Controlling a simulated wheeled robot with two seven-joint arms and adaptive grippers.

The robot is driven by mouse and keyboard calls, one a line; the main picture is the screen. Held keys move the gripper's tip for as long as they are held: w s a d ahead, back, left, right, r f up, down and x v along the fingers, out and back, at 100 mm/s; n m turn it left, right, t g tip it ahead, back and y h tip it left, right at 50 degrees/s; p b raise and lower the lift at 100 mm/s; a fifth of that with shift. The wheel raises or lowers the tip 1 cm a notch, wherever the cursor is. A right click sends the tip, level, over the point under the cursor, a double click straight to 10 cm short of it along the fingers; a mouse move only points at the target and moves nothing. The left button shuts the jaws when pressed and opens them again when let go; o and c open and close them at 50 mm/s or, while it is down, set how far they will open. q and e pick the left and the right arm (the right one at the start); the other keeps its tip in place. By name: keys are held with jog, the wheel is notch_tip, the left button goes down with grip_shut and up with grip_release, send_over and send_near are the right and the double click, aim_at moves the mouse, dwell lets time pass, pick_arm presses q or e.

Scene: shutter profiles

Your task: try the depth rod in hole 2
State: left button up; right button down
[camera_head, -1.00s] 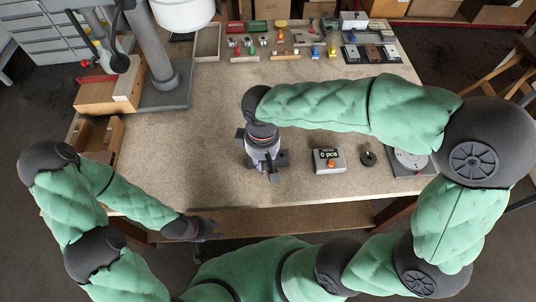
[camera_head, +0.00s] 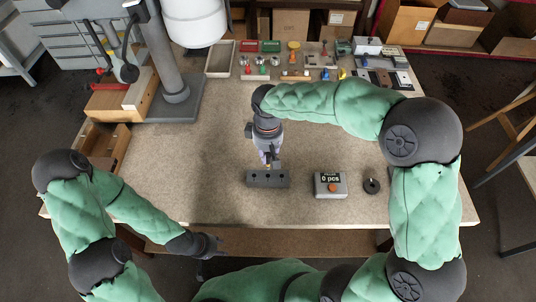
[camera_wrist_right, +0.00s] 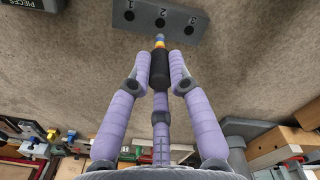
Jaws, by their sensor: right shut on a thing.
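A dark grey block (camera_head: 282,180) with holes numbered 1, 2 and 3 sits near the table's front edge, left of the counter box. It also shows at the top of the right wrist view (camera_wrist_right: 182,31). My right gripper (camera_head: 268,160) is just behind the block in the head view. In the right wrist view my right gripper (camera_wrist_right: 160,66) is shut on the depth rod (camera_wrist_right: 159,73), around its black grip. The rod's colour-banded tip is close to hole 2 (camera_wrist_right: 160,22), apparently outside it. My left gripper (camera_head: 210,245) is empty by the front edge; its opening is unclear.
A counter box reading 0 pcs (camera_head: 330,184) and a small dark round part (camera_head: 372,186) stand right of the block. A drill-press-like stand (camera_head: 178,90) is at the left back. Trays and small parts (camera_head: 290,62) line the back. The table middle is clear.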

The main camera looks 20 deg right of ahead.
aim_at(268, 165)
jog(key=shift+f+b, duration=1.3)
jog(key=shift+f, duration=0.9)
jog(key=shift+f+b, duration=0.35)
jog(key=shift+f, duration=0.45)
dwell(0.4)
jog(key=shift+r, duration=0.1)
dwell(0.4)
jog(key=shift+r+p, duration=2.3)
jog(key=shift+r, duration=0.65)
